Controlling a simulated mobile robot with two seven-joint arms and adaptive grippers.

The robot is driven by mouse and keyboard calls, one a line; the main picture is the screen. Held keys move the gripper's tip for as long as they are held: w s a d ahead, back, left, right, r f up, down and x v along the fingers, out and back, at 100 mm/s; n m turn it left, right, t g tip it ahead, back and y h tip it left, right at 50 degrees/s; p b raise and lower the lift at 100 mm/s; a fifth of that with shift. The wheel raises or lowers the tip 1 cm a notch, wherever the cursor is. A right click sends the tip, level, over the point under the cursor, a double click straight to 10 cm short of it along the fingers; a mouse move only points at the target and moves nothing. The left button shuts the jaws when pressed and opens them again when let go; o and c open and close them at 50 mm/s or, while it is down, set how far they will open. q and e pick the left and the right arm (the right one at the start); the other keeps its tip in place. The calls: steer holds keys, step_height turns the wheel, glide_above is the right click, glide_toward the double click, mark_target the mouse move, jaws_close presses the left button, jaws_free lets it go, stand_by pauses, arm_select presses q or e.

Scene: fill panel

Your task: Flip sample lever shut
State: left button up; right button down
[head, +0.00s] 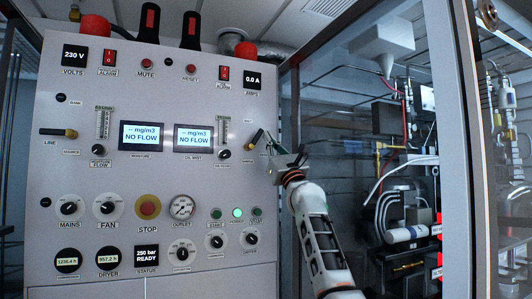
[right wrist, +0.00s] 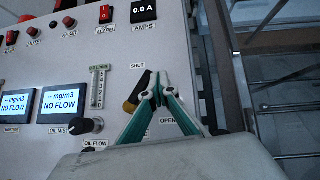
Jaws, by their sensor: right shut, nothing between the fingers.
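The sample lever (head: 257,136) is a short black handle with a brass-yellow base at the right side of the white panel. It slants from its base at lower left up to the right. In the right wrist view the lever (right wrist: 138,92) lies between the SHUT label (right wrist: 138,66) above and the OPEN label (right wrist: 168,121) at lower right. My right gripper (head: 270,140) is shut and empty, its green fingertips (right wrist: 160,78) just right of the lever's upper end. I cannot tell whether they touch. The fingers hide part of the lever's surroundings.
A similar line lever (head: 58,133) lies horizontal at the panel's left. The oil flow knob (right wrist: 86,125) and its flow tube (right wrist: 98,87) stand left of the gripper. A glazed frame post (head: 452,150) and pipework stand right of my arm.

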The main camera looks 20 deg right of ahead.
steer(key=shift+a+r+p, duration=0.25)
steer(key=shift+r+p, duration=0.05)
steer(key=shift+r, duration=0.05)
steer(key=shift+a+r+n+g+y+p, duration=0.15)
steer(key=shift+n+g+y, duration=0.15)
steer(key=shift+n+y, duration=0.6)
steer(key=shift+a+r+n+g+y+p, duration=0.15)
steer(key=shift+n+g+y, duration=0.15)
steer(key=shift+n+y, duration=0.6)
stand_by(2.4)
stand_by(0.5)
step_height(320, 180, up, 10)
steer(key=shift+f, duration=0.1)
stand_by(0.4)
stand_by(0.6)
